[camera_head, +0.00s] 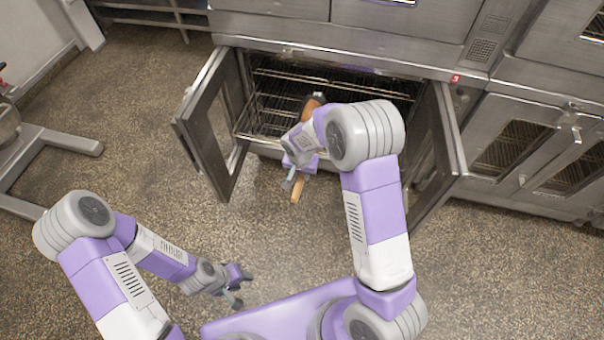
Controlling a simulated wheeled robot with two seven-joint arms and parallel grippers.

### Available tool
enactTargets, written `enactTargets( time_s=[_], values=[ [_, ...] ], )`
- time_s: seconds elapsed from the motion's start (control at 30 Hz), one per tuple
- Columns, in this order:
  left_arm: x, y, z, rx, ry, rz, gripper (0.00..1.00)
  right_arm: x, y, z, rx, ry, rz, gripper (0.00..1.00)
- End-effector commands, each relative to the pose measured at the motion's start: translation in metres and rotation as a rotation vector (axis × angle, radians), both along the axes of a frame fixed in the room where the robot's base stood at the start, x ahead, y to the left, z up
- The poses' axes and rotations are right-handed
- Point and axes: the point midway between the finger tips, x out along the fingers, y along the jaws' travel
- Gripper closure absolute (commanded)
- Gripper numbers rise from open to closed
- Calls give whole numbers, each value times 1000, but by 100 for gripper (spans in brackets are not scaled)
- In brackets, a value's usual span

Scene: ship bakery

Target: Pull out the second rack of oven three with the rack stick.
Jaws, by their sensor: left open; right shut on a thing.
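Oven three (330,52) stands open, its left door (209,125) and right door (447,150) swung outward. Wire racks (275,103) show inside; my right arm hides part of them, so I cannot tell which one is the second. My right gripper (297,176) is in front of the opening, shut on the rack stick (297,190), whose wooden end shows below it. A brown wooden piece (312,104) shows beyond my wrist, probably the stick's other part; whether it touches a rack is hidden. My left gripper (237,288) is open and empty, low over the floor.
A closed oven (520,150) with windowed doors stands to the right. A grey metal stand (50,145) is on the floor at left. The speckled floor (130,150) between the stand and left door is clear.

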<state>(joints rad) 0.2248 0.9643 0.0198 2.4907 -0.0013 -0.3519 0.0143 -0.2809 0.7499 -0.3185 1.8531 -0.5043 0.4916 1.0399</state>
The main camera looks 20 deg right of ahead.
Motion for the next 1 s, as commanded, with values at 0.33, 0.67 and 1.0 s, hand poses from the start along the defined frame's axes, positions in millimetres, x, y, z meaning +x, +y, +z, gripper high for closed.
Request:
enactTargets(
  time_s=[0.33,0.67,1.0],
  values=[
    [0,0,0,0,0,0,57,-2,2,1,0,-1,1,100],
    [0,0,-3,0,0,0,57,-27,18,9,0,-1,3,100],
    [0,0,-6,0,0,0,57,-55,37,17,0,-1,3,100]
  ],
)
